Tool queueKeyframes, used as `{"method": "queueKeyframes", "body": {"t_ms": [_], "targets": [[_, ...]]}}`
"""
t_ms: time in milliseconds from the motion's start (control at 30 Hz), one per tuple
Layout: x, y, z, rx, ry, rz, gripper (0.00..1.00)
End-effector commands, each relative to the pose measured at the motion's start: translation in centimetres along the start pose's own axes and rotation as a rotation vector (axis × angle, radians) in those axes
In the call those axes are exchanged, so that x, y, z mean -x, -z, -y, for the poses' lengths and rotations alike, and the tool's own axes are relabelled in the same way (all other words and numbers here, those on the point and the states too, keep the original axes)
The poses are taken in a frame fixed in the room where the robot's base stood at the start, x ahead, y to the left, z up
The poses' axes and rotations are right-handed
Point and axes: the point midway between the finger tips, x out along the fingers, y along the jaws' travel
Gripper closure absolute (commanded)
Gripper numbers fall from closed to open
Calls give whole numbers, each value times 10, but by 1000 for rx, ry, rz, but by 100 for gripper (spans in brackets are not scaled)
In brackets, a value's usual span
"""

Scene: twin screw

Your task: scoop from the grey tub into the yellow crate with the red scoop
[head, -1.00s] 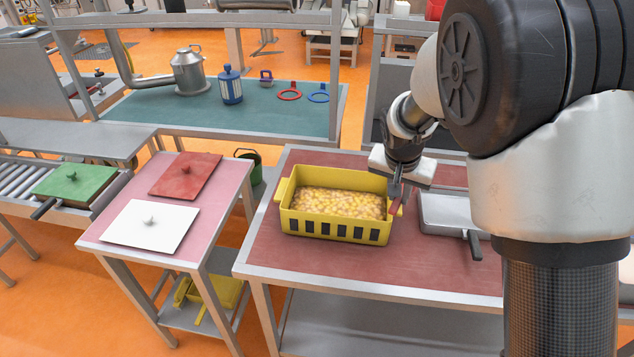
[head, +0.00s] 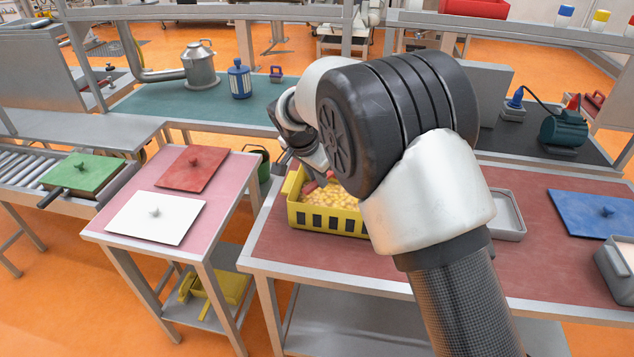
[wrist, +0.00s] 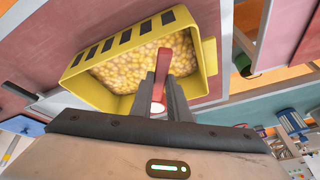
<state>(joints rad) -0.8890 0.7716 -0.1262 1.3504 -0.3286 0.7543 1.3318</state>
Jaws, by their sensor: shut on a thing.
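The yellow crate (head: 327,221) stands on the red-topped table, partly behind my arm. It holds many small yellow pieces; it also shows in the wrist view (wrist: 205,45). My gripper (head: 312,173) is above the crate's left part, largely hidden by my arm in the head view. In the wrist view my gripper (wrist: 163,80) is shut on the red scoop (wrist: 163,62), whose red part lies over the yellow pieces. The scoop's bowl and load are not clear. A grey box at the right edge (head: 611,270) may be the grey tub; it is cut off.
A shallow grey tray (head: 519,228) lies right of the crate, partly behind my arm. A blue lid (head: 585,212) lies farther right. A side table at left bears a red lid (head: 191,168) and a white lid (head: 150,228). A dark green bucket (head: 264,165) is behind the gap.

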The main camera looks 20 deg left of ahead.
Motion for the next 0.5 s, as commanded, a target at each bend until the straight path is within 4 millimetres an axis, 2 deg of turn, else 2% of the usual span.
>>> {"method": "queueKeyframes", "body": {"t_ms": [500], "targets": [[0, 1, -6, -92, 206, -2, 100]]}}
